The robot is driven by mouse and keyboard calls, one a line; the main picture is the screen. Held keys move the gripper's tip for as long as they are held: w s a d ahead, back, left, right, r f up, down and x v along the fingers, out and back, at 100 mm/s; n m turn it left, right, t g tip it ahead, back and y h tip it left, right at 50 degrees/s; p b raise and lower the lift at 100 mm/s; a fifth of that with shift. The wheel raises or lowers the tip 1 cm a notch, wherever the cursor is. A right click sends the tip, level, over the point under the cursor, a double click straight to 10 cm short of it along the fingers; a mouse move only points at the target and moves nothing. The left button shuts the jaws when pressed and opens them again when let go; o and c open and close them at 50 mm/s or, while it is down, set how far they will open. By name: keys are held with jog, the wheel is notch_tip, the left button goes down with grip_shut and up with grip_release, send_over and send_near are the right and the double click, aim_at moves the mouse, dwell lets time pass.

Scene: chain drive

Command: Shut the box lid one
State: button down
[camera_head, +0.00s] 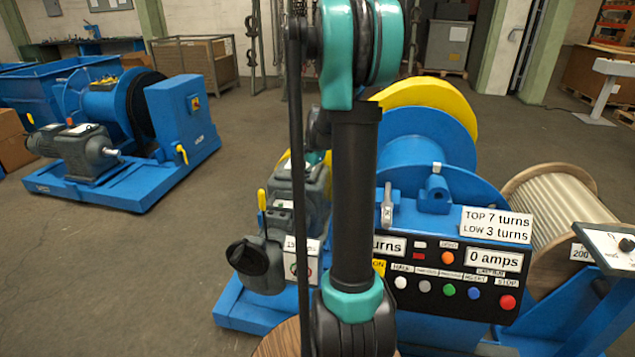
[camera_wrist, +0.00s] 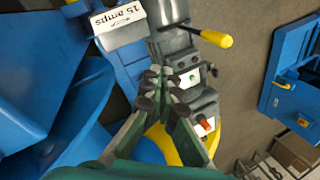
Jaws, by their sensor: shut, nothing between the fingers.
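No box lid can be told for certain in either view. In the wrist view, grey housings run behind my gripper (camera_wrist: 163,85). One grey box (camera_wrist: 188,75) has a green spot on its pale face, and a lower grey part (camera_wrist: 203,118) carries an orange-red piece. My gripper is shut and empty, its dark fingertips together in front of these housings; whether they touch cannot be told. In the head view, grey housings (camera_head: 290,195) stand left of my arm on the blue machine, with a black round part (camera_head: 252,262) below. My gripper cannot be made out in the head view.
A yellow-handled lever (camera_wrist: 212,38) sticks out near the grey boxes, beside a "15 amps" sign (camera_wrist: 118,22). In the head view, a button panel (camera_head: 450,272) and a wooden cable reel (camera_head: 560,215) stand right of my arm. Open floor (camera_head: 130,255) lies at left, before another blue machine (camera_head: 185,130).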

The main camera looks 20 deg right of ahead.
jog(key=w+d+f+m+y, duration=0.1)
jog(key=w+d+f+m, duration=0.45)
jog(key=w+d, duration=0.45)
jog(key=w+d+f+m+y, duration=0.2)
jog(key=w+d+f+m, duration=0.2)
jog(key=w+d+m, duration=0.6)
jog(key=w+a+f+n, duration=0.2)
jog(key=a+f+n, duration=0.1)
jog(key=a+f, duration=0.2)
jog(key=shift+w+f, duration=0.35)
jog(key=shift+f, duration=0.9)
jog(key=shift+a, duration=0.1)
